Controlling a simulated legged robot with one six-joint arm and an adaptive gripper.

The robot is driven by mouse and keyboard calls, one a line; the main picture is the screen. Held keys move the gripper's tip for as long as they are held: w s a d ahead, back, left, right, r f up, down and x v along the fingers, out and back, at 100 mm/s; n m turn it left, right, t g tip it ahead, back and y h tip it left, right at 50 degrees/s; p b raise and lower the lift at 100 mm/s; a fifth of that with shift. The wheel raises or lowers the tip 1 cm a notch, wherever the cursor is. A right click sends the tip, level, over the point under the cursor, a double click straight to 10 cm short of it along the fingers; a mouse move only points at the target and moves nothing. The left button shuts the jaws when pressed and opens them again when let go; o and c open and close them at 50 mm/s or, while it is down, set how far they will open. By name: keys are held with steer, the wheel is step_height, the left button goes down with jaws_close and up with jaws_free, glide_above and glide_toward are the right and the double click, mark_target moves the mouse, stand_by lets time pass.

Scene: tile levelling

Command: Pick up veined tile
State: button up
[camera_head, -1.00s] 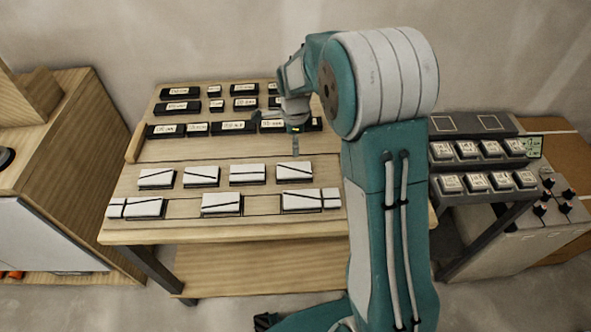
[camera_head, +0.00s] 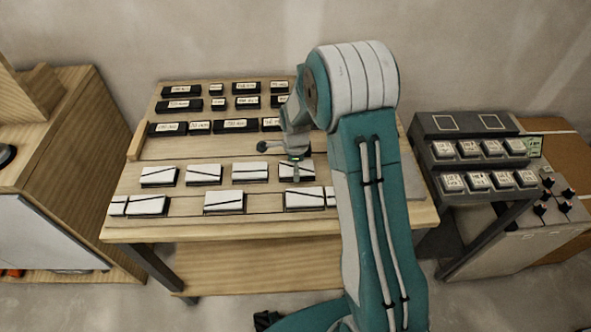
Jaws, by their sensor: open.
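White tiles with dark diagonal or straight veins lie in two rows on the wooden table in the head view. The back row holds a tile at the left (camera_head: 159,176), one beside it (camera_head: 203,174), one with a straighter vein (camera_head: 250,172) and one at the right (camera_head: 289,170). The front row includes a left tile (camera_head: 148,205), a middle tile (camera_head: 224,201) and a right tile (camera_head: 304,198). My gripper (camera_head: 296,174) is open, pointing down over the back row's right tile and partly covering it. Whether it touches that tile cannot be told.
Black labelled blocks (camera_head: 236,126) stand in several rows at the back of the table (camera_head: 180,228). My arm hides the table's right part. A grey rack with square pieces (camera_head: 480,162) stands at the right, a wooden cabinet (camera_head: 60,150) at the left.

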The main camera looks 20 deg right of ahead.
steer(key=shift+d, duration=0.15)
steer(key=c, duration=1)
steer(key=shift+r, duration=0.6)
step_height(320, 180, up, 2)
steer(key=shift+r, duration=0.15)
steer(key=s+a+r, duration=0.2)
steer(key=s+r, duration=0.7)
steer(key=s, duration=0.5)
steer(key=shift+a+r, duration=0.15)
steer(key=shift+r, duration=0.15)
